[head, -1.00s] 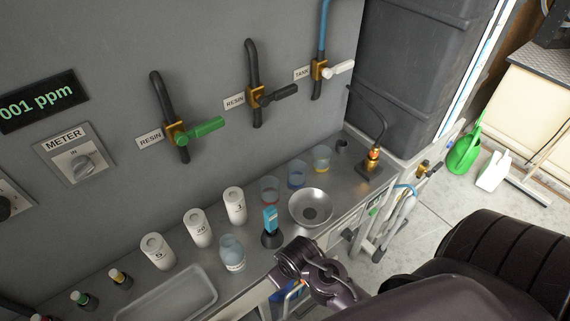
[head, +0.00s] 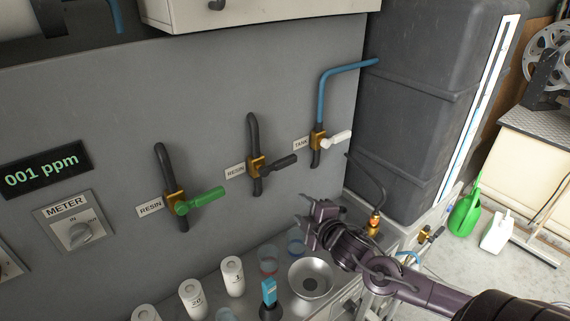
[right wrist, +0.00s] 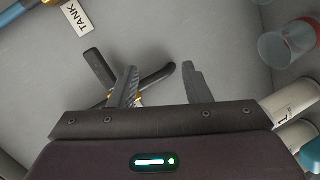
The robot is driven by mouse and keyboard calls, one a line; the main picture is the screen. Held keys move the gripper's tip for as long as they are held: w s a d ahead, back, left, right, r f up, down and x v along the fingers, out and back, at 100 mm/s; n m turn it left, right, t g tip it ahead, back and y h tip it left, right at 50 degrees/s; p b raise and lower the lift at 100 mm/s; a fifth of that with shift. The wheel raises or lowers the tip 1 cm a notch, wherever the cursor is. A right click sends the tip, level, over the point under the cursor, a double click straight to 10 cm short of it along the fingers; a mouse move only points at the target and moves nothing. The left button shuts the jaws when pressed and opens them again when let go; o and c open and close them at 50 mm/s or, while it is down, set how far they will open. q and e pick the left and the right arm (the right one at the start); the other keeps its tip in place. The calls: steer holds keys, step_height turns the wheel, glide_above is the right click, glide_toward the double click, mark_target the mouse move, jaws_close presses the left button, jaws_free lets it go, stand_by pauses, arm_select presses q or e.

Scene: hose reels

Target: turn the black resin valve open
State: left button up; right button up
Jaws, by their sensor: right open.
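The black resin valve has a brass body on a black pipe, and its black handle (head: 280,163) sticks out to the right across the pipe, beside a RESIN label. The black handle (right wrist: 159,75) also shows in the right wrist view, partly between my finger outlines, with the brass body partly hidden behind one finger. My right gripper (head: 310,212) is open and empty, below and to the right of the valve in the head view. Its fingers (right wrist: 161,84) point toward the wall, apart from the handle as far as I can tell. My left gripper is not in view.
A green-handled resin valve (head: 202,201) is on the left and a white-handled tank valve (head: 337,138) on the right. Below are white containers (head: 232,276), cups and a metal bowl (head: 310,279) on the counter. A dark tank (head: 405,110) stands at right.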

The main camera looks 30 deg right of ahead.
mark_target(288, 163)
steer(key=w+r+n+t+y, duration=0.1)
steer(key=r+n, duration=0.1)
steer(key=w+d+r+n+t+y, duration=0.1)
steer(key=w+r+n, duration=0.1)
steer(key=r, duration=0.1)
steer(key=w+d+r+n+t, duration=0.1)
steer(key=w+r+n, duration=0.1)
steer(key=shift+d+r+y, duration=0.25)
steer(key=shift+r+y, duration=0.05)
steer(key=shift+y, duration=0.1)
steer(key=w, duration=0.4)
steer(key=shift+w+a+p, duration=0.15)
steer(key=shift+w+p, duration=0.1)
steer(key=shift+p, duration=0.15)
steer(key=shift+w+a+f, duration=0.15)
steer(key=shift+w+f, duration=0.05)
steer(key=shift+w, duration=0.8)
jaws_close()
